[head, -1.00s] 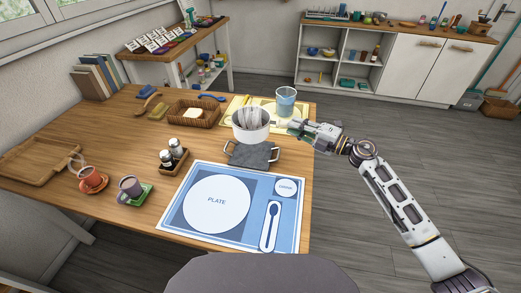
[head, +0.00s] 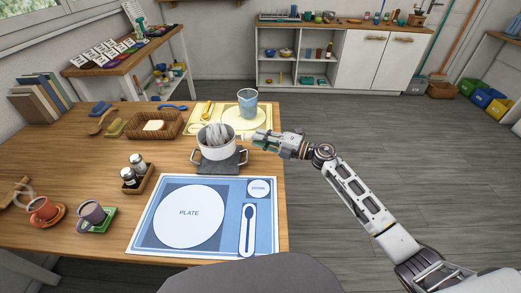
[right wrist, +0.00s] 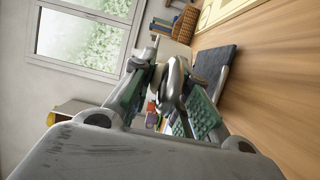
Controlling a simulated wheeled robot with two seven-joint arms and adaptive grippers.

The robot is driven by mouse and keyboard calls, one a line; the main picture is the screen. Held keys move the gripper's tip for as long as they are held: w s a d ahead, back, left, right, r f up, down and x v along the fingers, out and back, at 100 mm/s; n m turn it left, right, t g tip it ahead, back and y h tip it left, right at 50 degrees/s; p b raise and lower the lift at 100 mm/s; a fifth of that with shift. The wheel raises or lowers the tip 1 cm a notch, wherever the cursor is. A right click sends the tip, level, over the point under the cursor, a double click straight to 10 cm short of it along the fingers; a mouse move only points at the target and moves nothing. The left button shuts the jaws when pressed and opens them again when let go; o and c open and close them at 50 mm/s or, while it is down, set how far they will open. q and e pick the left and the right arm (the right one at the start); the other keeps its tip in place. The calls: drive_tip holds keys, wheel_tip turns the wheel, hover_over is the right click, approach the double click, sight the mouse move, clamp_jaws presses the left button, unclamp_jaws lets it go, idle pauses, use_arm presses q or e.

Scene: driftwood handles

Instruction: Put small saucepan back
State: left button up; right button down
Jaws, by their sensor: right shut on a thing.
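The small saucepan (head: 217,151) is white outside with a shiny grey inside. It is upright over the dark slate trivet (head: 219,166), which has a thin loop showing at each side. I cannot tell whether the pan touches the trivet. My right gripper (head: 248,138) reaches in from the right and is shut on the pan's handle side. In the right wrist view a shiny grey piece of the saucepan (right wrist: 172,88) is between the green-padded fingers, and the trivet (right wrist: 217,70) lies on the table beyond. My left gripper is not in view.
A blue placemat (head: 150,225) lies in front, and a yellow placemat (head: 196,123) with a blue glass (head: 247,104) behind. A bread basket (head: 135,123), a shaker caddy (head: 138,181) and two cups stand left. The table's right edge is close to the trivet.

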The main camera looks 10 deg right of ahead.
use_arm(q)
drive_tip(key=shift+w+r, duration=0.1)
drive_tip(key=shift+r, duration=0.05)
use_arm(e)
drive_tip(key=shift+f, duration=0.1)
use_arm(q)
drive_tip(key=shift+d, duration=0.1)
use_arm(e)
drive_tip(key=shift+f, duration=0.1)
drive_tip(key=shift+f, duration=0.55)
wheel_tip(320, 180, down, 2)
drive_tip(key=shift+f+b, duration=0.1)
drive_tip(key=shift+b, duration=0.35)
drive_tip(key=shift+f, duration=0.35)
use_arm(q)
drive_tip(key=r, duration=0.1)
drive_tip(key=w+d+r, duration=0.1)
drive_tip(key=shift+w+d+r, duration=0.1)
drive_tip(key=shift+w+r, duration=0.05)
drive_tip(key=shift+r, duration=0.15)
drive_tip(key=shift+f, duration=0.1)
use_arm(e)
drive_tip(key=shift+f, duration=0.1)
drive_tip(key=c, duration=1.4)
unclamp_jaws()
drive_tip(key=shift+f, duration=0.1)
